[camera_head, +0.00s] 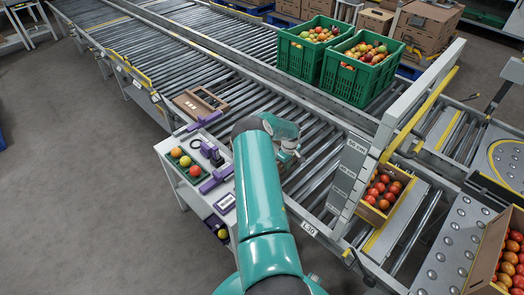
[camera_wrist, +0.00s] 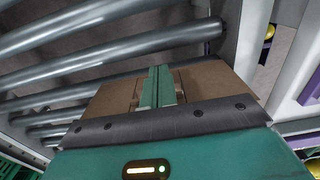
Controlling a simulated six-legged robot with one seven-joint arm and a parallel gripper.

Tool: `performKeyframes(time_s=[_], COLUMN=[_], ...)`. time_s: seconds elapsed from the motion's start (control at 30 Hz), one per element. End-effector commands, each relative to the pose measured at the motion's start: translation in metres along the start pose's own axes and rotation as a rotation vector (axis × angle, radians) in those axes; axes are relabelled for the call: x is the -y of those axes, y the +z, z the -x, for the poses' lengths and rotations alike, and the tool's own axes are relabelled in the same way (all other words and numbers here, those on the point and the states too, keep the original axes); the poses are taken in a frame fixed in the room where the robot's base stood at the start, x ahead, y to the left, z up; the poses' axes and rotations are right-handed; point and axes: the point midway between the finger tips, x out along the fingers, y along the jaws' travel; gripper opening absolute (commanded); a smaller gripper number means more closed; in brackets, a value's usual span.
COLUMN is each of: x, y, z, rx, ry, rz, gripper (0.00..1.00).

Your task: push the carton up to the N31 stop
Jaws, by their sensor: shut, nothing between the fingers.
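My arm hides the fingertips in the head view. No label reading N31 is legible; a small plate (camera_head: 137,83) on the near rail is too small to read.
A side table (camera_head: 212,208) with purple fittings and tomatoes stands against the conveyor. A tall grey panel (camera_head: 350,172) with height marks stands right of my arm, above an L30 plate (camera_head: 309,228). Two green crates (camera_head: 298,60) of tomatoes stand behind. Rollers toward the upper left are clear.

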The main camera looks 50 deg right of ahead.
Motion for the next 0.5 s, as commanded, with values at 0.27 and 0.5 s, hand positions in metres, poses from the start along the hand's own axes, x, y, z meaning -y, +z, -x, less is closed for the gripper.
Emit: performKeyframes(time_s=[0.27,0.5], x=[0.000,0.000], y=[-0.010,-0.015], z=[0.000,0.000], rx=[0.001,0.001], ry=[-0.001,0.000], rz=[0.001,0.000], gripper=[0.00,0.00])
